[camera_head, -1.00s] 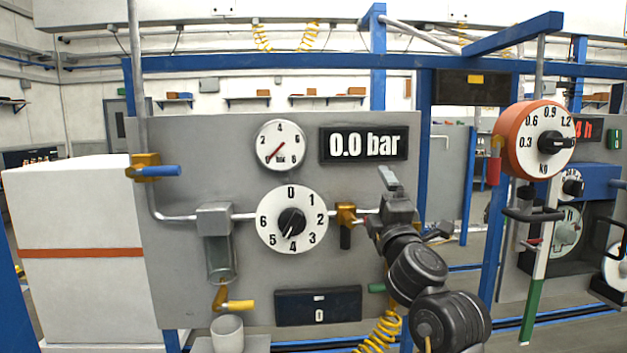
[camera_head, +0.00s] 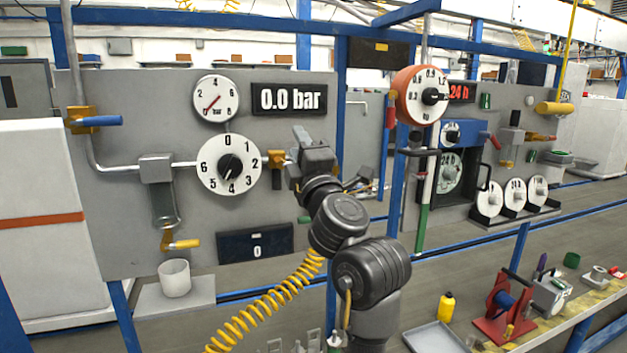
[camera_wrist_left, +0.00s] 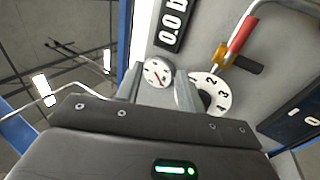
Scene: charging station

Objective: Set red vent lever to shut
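A red lever (camera_wrist_left: 242,35) shows in the left wrist view, slanting beside a yellow valve body (camera_wrist_left: 220,56) with a black lever (camera_wrist_left: 246,65). In the head view the same yellow valve (camera_head: 277,159) is right of the large white dial, its black lever hanging down. I cannot make out the red lever there; my gripper may cover it. My left gripper (camera_head: 312,152) is in front of the panel's right part, just right of that valve. In the wrist view its fingers (camera_wrist_left: 163,93) look apart with nothing between them. My right gripper is not in view.
The grey panel (camera_head: 120,220) carries a small gauge (camera_head: 215,98), a "0.0 bar" display (camera_head: 289,99), a blue lever (camera_head: 97,121) and a yellow lever (camera_head: 182,244). A red handle (camera_head: 391,116) hangs under an orange dial (camera_head: 411,95) to the right. A yellow coiled hose (camera_head: 265,305) hangs below.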

